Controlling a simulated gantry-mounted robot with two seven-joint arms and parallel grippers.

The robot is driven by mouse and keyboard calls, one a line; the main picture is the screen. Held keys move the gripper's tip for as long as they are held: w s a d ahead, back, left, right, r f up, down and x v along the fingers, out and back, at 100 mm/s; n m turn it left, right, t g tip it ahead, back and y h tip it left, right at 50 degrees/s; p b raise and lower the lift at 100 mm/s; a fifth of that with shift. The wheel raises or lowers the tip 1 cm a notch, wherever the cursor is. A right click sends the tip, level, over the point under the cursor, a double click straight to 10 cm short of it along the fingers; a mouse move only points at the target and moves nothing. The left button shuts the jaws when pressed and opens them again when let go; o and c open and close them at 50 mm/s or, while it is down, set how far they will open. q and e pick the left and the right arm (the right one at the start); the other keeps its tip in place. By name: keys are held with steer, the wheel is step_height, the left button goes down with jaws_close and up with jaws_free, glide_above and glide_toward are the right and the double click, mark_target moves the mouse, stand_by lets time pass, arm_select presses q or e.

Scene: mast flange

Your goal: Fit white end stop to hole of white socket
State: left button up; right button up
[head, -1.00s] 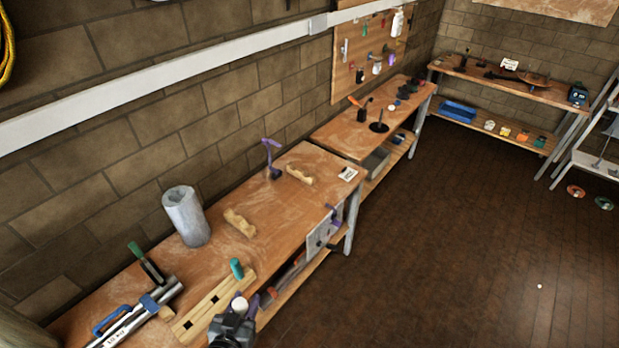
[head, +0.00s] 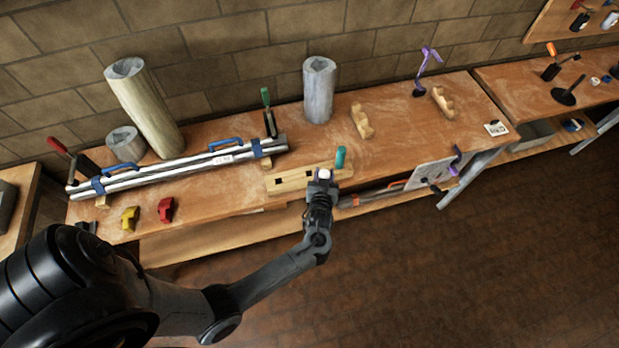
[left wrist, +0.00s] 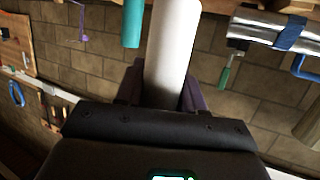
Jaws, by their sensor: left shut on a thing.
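My left gripper (head: 321,186) is at the front edge of the bench, in front of a pale wooden block. It is shut on the white end stop (head: 324,174), whose white top shows above the fingers. In the left wrist view the end stop (left wrist: 174,45) is a smooth white cylinder standing out between the dark fingers (left wrist: 160,92). I cannot pick out a white socket or its hole in either view. My right gripper is not in view.
The wooden block (head: 292,179) has dark square holes and a teal peg (head: 340,158) at its right end. Strapped silver tubes (head: 170,170) lie to the left. A grey cylinder (head: 319,90) stands behind. Red (head: 166,209) and yellow (head: 130,218) pieces lie front left.

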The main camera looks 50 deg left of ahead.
arm_select(q)
steer(key=w+r+b, duration=0.1)
steer(key=w+r, duration=0.4)
steer(key=w, duration=0.1)
steer(key=shift+w+d, duration=0.35)
steer(key=shift+d, duration=0.05)
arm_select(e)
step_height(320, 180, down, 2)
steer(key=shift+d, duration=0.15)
